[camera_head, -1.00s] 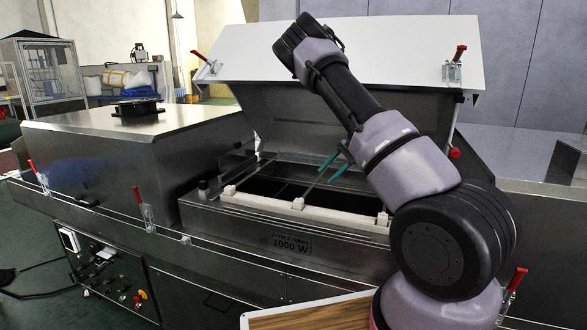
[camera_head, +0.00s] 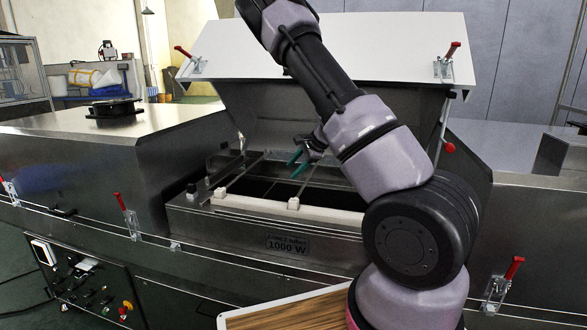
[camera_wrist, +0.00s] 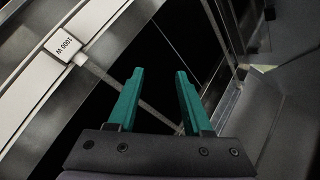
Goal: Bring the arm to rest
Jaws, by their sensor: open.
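My gripper (camera_head: 297,160) shows in the head view above the opened heating section of the dryer, partly hidden behind my arm. Its two green fingers also show in the wrist view (camera_wrist: 158,88), spread apart with nothing between them. My arm rises from the lower right, bends at the top and comes down behind itself toward the opening.
The dryer's raised white lid (camera_head: 400,40) stands behind my arm. Red-handled clamps (camera_head: 127,215) line the dryer front. A wood-topped board (camera_head: 290,312) is at the bottom, close to my arm's base. A black round fixture (camera_head: 115,108) sits on the left steel housing (camera_head: 75,140).

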